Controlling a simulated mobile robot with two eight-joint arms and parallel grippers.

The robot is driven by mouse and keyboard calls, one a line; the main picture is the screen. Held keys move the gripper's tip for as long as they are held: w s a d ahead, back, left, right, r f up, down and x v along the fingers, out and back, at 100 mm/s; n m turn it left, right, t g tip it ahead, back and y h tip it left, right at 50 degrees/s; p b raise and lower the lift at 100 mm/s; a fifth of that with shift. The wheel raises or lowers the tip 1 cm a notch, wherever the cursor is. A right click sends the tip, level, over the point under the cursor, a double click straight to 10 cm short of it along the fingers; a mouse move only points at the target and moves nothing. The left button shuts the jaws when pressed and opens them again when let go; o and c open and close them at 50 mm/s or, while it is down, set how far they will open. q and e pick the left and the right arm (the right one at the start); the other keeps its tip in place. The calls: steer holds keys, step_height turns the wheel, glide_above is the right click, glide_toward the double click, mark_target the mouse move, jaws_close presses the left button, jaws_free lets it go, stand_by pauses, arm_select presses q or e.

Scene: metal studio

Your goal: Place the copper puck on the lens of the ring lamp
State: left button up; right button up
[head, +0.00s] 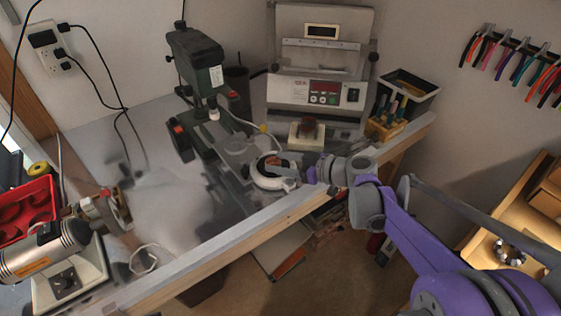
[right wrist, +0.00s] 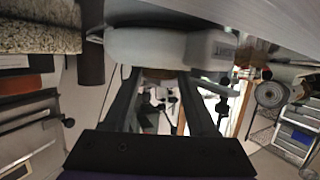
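The ring lamp (head: 277,184) is a white ring with a dark middle, lying on the bench near its front edge. My right gripper (head: 284,167) reaches in from the right, low over the lamp. In the right wrist view its two dark fingers (right wrist: 158,78) close on a brown piece, the copper puck (right wrist: 157,73), which shows only as a thin strip. The pale lamp body (right wrist: 160,45) is right beyond the fingertips. In the head view the puck is a small coppery patch (head: 272,161) over the lens. Whether it touches the lens I cannot tell. My left gripper is out of view.
A green drill press (head: 198,62) stands behind the lamp. A cream block with a brown knob (head: 307,131), a control unit (head: 318,92) and a wooden tool holder (head: 385,128) are at the back right. The bench's left middle (head: 170,205) is clear.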

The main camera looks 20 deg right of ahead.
steer(key=o, duration=0.4)
steer(key=shift+c, duration=0.2)
steer(key=shift+r, duration=0.25)
steer(key=v, duration=1.2)
steer(key=s+a+f+m+g+h, duration=0.5)
steer(key=s+a+f, duration=0.45)
steer(key=s, duration=0.25)
steer(key=s+d+f+m+h, duration=0.3)
steer(key=s+f+m+h, duration=0.1)
steer(key=s, duration=0.5)
steer(key=shift+d+f+h+p, duration=0.25)
steer(key=shift+f+h+p, duration=0.1)
steer(key=shift+f+h, duration=0.45)
